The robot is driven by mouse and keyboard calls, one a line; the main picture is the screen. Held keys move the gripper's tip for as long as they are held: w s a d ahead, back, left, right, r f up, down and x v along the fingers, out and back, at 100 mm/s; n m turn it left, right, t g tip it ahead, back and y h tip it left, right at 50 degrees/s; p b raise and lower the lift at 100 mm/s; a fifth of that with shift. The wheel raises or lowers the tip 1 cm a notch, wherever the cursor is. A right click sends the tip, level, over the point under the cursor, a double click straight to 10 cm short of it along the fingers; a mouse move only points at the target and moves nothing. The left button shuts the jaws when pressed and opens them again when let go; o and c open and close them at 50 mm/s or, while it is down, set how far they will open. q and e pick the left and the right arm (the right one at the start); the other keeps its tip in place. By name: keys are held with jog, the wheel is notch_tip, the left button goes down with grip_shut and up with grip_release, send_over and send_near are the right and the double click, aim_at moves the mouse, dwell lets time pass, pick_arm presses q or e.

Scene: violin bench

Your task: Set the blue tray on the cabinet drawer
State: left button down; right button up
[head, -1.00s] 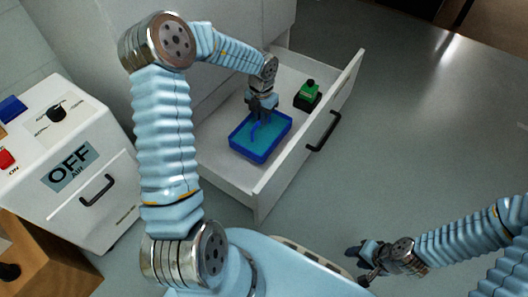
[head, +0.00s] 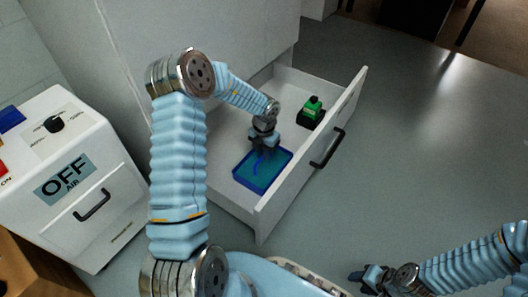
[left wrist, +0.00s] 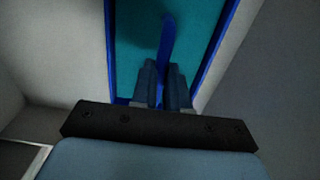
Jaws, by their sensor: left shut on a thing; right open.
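The blue tray (head: 247,181) is a shallow rectangle with a teal floor and an upright blue handle in its middle. In the head view it is inside the open cabinet drawer (head: 225,194), near the front left end; I cannot tell whether it touches the drawer floor. My left gripper (head: 262,152) is above the tray and shut on its handle. In the left wrist view the fingers (left wrist: 164,85) close on the blue handle (left wrist: 166,45), with the tray's teal floor (left wrist: 135,40) beyond. My right gripper (head: 366,276) is open and empty, low at the bottom right.
A green and black object (head: 311,111) stands in the drawer behind the tray. The drawer's front panel (head: 300,170) has a black handle (head: 328,149). A white box marked OFF AIR (head: 70,185) stands at the left. The floor right of the drawer is clear.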

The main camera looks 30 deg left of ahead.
pick_arm(q)
jog(key=c, duration=1.1)
grip_release()
jog(key=shift+r, duration=0.15)
notch_tip(320, 180, up, 12)
jog(key=p, duration=0.3)
